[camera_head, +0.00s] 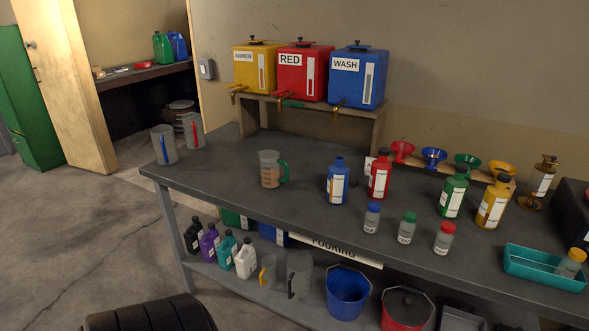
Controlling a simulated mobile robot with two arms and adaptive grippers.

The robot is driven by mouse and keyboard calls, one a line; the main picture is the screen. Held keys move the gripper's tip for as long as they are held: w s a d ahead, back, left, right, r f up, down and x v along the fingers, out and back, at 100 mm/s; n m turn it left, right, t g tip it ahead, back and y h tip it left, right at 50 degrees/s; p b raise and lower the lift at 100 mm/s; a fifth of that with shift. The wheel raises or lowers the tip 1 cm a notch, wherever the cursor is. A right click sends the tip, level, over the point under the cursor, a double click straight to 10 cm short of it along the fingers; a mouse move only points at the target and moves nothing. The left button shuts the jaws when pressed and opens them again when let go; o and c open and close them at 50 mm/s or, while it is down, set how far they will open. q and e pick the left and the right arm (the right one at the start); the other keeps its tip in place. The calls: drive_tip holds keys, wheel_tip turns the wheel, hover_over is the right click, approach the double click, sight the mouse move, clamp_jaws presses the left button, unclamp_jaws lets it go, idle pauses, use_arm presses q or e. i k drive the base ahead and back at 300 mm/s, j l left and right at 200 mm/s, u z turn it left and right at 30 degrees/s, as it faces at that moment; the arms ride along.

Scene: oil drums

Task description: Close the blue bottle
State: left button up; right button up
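The blue bottle (338,184) stands upright on the dark grey workbench (230,170), left of the red bottle (379,178). It has a white label and a narrow neck; at this size I cannot clearly tell whether a cap is on it. A small dark object (354,184), possibly a cap, lies on the bench just right of the blue bottle. Neither of my grippers is in view.
A measuring jug (270,170) stands left of the blue bottle. Small jars with blue (372,218), green (407,228) and red (444,239) lids stand in front. Green (453,195) and yellow (492,207) bottles stand right. A teal tray (530,264) is at the right edge.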

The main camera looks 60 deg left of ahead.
sight(337, 173)
drive_tip(key=j+u, duration=0.2)
drive_tip(key=u, duration=1.2)
